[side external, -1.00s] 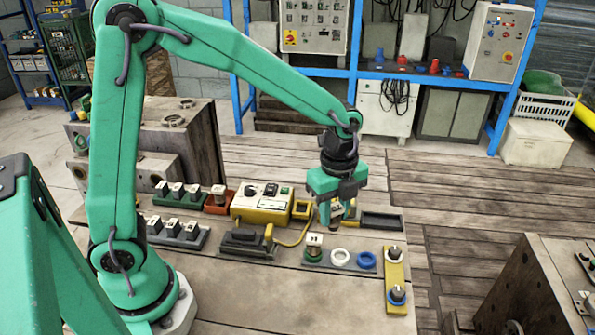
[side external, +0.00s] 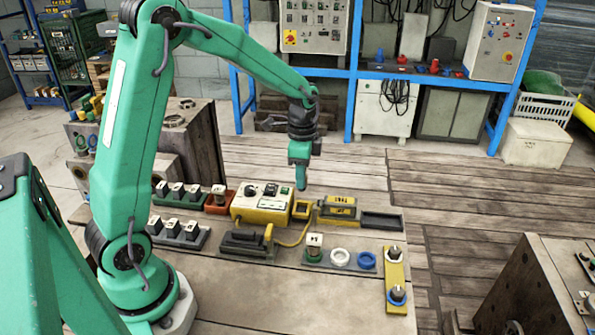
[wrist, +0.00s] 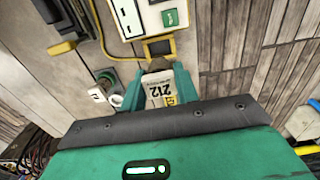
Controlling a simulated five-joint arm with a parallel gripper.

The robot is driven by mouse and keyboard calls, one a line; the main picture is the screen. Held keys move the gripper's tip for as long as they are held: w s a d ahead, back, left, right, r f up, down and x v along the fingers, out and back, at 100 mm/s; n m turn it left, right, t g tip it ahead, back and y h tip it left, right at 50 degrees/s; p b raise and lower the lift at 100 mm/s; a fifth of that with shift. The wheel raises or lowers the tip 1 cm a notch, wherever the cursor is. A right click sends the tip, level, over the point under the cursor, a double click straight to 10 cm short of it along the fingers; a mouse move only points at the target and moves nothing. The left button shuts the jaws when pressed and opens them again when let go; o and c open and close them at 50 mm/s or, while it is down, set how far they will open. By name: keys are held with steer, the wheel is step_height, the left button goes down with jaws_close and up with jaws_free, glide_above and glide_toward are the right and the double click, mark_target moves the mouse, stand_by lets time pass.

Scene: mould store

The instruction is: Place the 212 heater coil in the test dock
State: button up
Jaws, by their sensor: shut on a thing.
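The 212 heater coil (wrist: 158,88) is a pale block with a black "212" that reads upside down in the wrist view, with a small yellow mark. My gripper (wrist: 152,92) is shut on it; its green fingers show on both sides. In the side view my gripper (side external: 301,184) points down in the air, and the coil is not made out there behind the finger. A square yellow-framed socket beside the tester (side external: 261,203) looks like the test dock (side external: 301,210). It appears just beyond the coil in the wrist view (wrist: 160,48), and its dark opening looks empty.
A yellow-labelled holder (side external: 338,208) and a dark tray (side external: 382,221) lie right of the dock. A block on a green ring (side external: 314,248), white and blue rings, and a yellow plate (side external: 397,272) stand nearer. A yellow cable (side external: 292,240) loops in front of the dock.

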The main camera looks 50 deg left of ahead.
steer(key=shift+f, duration=0.2)
steer(key=shift+f, duration=2.55)
steer(key=shift+f, duration=0.85)
stand_by(0.8)
steer(key=o, duration=1.5)
steer(key=shift+r, duration=3.75)
